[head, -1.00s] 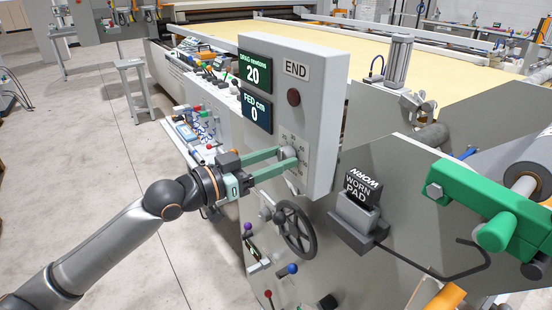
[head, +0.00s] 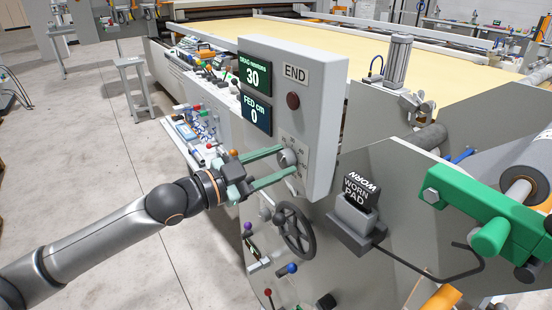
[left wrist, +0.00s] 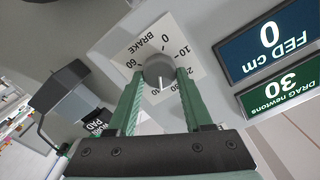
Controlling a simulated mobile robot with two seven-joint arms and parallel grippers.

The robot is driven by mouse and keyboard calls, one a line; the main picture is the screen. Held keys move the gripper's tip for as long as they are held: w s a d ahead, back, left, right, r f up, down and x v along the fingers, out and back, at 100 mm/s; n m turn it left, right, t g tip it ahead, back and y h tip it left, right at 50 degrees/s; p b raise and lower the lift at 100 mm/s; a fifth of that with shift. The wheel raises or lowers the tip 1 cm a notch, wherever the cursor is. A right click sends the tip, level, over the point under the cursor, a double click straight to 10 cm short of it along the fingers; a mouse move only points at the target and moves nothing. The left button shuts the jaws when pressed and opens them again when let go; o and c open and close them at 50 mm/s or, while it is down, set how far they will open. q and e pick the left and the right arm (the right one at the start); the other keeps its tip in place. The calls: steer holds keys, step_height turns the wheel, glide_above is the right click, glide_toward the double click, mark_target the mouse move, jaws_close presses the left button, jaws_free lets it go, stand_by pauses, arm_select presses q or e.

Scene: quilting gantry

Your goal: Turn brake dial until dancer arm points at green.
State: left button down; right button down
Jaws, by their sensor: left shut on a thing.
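The brake dial (head: 286,158) is a round grey knob on the side of the grey control box. It also shows in the left wrist view (left wrist: 158,70), in front of a white scale plate (left wrist: 138,45) marked BRAKE with numbers from 0 to 60. A pale pointer on the knob faces down in that view, near the partly hidden figures between 20 and 40. My left gripper (head: 280,166) is shut on the dial, one green finger on each side. I cannot identify the dancer arm or a green zone for certain. My right gripper is not in view.
The box shows DRAG newtons 30 (head: 254,76) and FED cm 0 (head: 256,113). A dark handwheel (head: 296,232) is below the box. A block marked WORN PAD (head: 358,190) and a green fixture (head: 475,207) stand to the right.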

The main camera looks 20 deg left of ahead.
arm_select(q)
steer(key=shift+m, duration=0.4)
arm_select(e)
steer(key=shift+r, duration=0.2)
arm_select(q)
steer(key=shift+c, duration=1.5)
jaws_free()
steer(key=shift+s, duration=0.1)
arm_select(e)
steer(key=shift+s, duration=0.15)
